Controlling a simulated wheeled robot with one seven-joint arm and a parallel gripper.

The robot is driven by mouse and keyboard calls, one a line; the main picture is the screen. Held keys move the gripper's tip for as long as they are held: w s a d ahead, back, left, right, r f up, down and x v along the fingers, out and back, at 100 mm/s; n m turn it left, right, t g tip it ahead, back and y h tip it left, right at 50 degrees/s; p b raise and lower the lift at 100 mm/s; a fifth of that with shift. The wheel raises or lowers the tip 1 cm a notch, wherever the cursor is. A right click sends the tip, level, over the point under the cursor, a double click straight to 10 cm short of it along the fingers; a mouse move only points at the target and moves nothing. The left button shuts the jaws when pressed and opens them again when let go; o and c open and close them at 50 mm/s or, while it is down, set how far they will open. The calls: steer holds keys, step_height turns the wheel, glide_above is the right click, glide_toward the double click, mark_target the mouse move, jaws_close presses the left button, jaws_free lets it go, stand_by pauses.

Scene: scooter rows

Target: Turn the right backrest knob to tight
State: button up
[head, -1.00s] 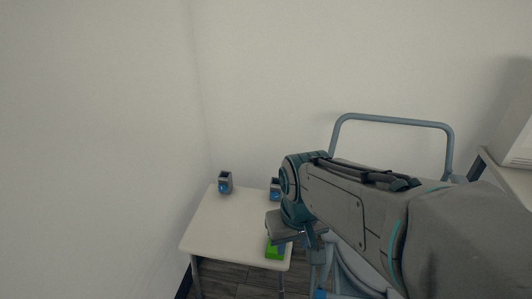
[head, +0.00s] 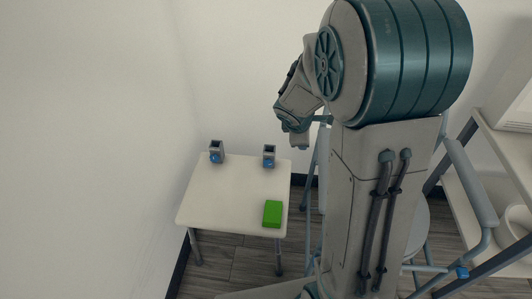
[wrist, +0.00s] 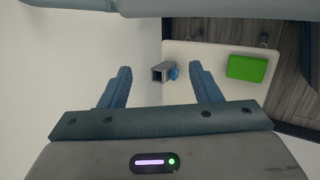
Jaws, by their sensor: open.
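A blue knob (head: 462,272) sits on the grey-blue tube frame at the lower right of the head view. I cannot tell its setting. My arm hides much of the frame and any other knob on it. My gripper is open and empty in the wrist view (wrist: 160,66), its two blue fingers apart. In the head view it is partly hidden by my arm, up and left of the knob and well apart from it. A thick grey-blue tube (wrist: 210,8) crosses the top of the wrist view.
A white table (head: 232,196) at left bears two grey holders with blue fronts, one at left (head: 216,152) and one at right (head: 269,157), plus a green block (head: 272,213). A white shelf unit (head: 500,140) stands at right. Walls close off the left and back.

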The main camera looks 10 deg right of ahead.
steer(key=w+a+f+n+y+p, duration=0.2)
steer(key=w+a+f+n, duration=0.1)
steer(key=w+f+n, duration=0.5)
steer(key=n+y, duration=0.2)
steer(key=n, duration=0.8)
glide_toward(268, 163)
steer(key=shift+g, duration=0.3)
steer(key=b+x, duration=0.1)
steer(key=x, duration=0.4)
steer(key=b+x, duration=0.2)
steer(key=x, duration=0.2)
steer(key=shift+w+f, duration=0.25)
steer(key=shift+w, duration=0.15)
steer(key=c, duration=1)
steer(key=shift+f+m+b, duration=0.1)
steer(key=shift+m+b, duration=0.2)
steer(key=shift+b, duration=0.15)
